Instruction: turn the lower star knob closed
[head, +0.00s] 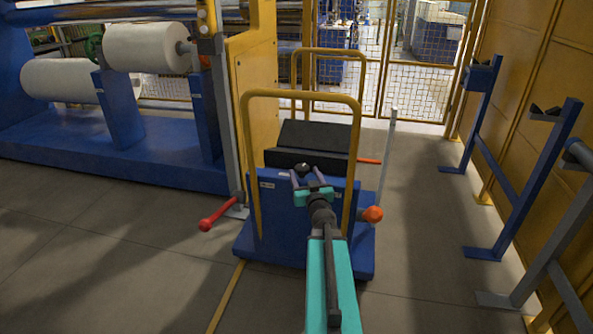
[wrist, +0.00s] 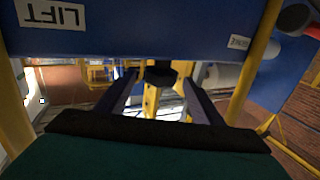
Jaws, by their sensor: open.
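A dark knob (wrist: 160,76) shows in the wrist view under the edge of a blue panel (wrist: 130,35). It lies between the fingertips of my gripper (wrist: 161,84), with a visible gap on each side. In the head view my gripper (head: 309,177) is at the top front of a blue cart (head: 275,222), beside a dark round knob (head: 302,167). My gripper is open and holds nothing. I cannot tell from these frames whether this is the lower star knob, and its turn position is unclear. No second star knob can be made out.
A yellow tube frame (head: 250,150) rises around the cart, close to my arm. A red-handled lever (head: 218,214) sticks out left, an orange knob (head: 372,214) right. Black blocks (head: 315,140) lie on top. Blue stands (head: 484,115) line the right wall; the floor between is clear.

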